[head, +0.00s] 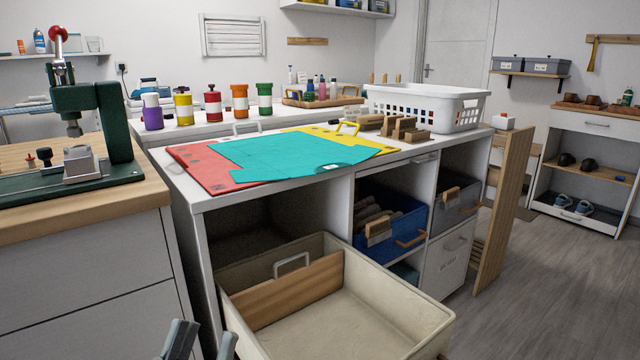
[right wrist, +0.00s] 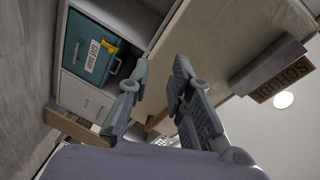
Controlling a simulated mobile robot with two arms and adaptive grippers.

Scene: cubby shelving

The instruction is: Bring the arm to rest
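My left gripper (head: 205,332) shows at the bottom edge of the head view, with only its fingertips in frame. They stand apart with nothing seen between them, in front of the cubby unit and left of the pulled-out cream bin (head: 375,300). My right gripper (right wrist: 157,72) is seen only in the right wrist view. Its two fingers are spread with a clear gap, and nothing is gripped between them. The rest of both arms is out of view.
The white cubby unit (head: 190,190) carries coloured sheets (head: 290,152) and a white basket (head: 440,105). A wooden panel (head: 503,210) stands at its right end. A workbench (head: 80,270) with a green press is at left. Floor (head: 545,290) is clear at right.

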